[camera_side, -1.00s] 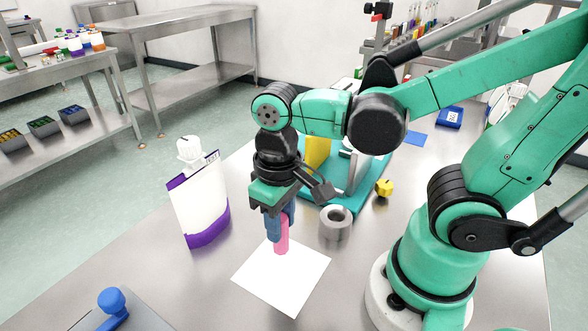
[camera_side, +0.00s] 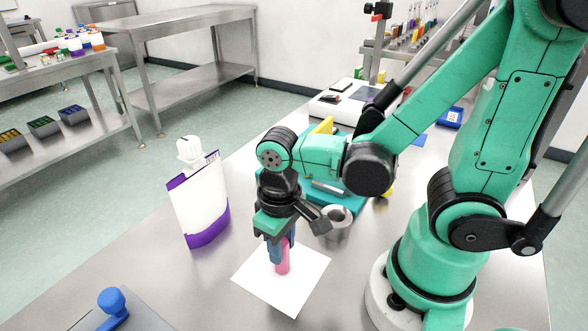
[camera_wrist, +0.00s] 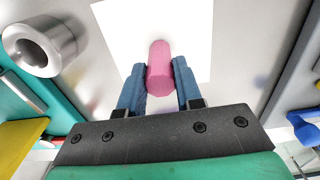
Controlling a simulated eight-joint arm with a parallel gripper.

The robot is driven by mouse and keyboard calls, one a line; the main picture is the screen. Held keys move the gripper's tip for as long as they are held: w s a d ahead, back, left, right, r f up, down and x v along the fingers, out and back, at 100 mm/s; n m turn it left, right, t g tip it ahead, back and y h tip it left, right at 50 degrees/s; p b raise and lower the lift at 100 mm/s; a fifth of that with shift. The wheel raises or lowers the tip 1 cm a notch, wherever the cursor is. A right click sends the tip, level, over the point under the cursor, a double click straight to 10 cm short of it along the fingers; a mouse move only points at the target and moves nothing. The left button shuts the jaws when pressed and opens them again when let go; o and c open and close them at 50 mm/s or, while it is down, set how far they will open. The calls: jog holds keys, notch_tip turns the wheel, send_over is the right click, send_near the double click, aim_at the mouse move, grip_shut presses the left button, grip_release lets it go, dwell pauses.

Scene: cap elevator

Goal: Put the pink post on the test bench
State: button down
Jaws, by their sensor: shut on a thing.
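The pink post (camera_side: 283,258) is held upright between the blue fingers of my gripper (camera_side: 279,253), which is shut on it. In the side view the post is over the white sheet (camera_side: 296,291) on the steel table; I cannot tell whether its lower end touches the sheet. The wrist view shows the pink post (camera_wrist: 160,68) between the two fingers (camera_wrist: 159,90), with the white sheet (camera_wrist: 115,25) behind it. No thing in view is labelled as the test bench.
A grey metal ring (camera_side: 338,222) stands right of my gripper. A teal fixture (camera_side: 345,200) lies behind it. A white and purple pouch (camera_side: 199,205) stands at left. A blue-knobbed thing (camera_side: 112,302) is at the front left.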

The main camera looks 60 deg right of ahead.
jog(key=shift+f, duration=0.15)
jog(key=c, duration=0.6)
grip_release()
notch_tip(320, 180, up, 12)
jog(key=w+d+f+t, duration=0.2)
jog(key=w+d+t, duration=0.3)
jog(key=t, duration=0.2)
jog(key=shift+w, duration=0.4)
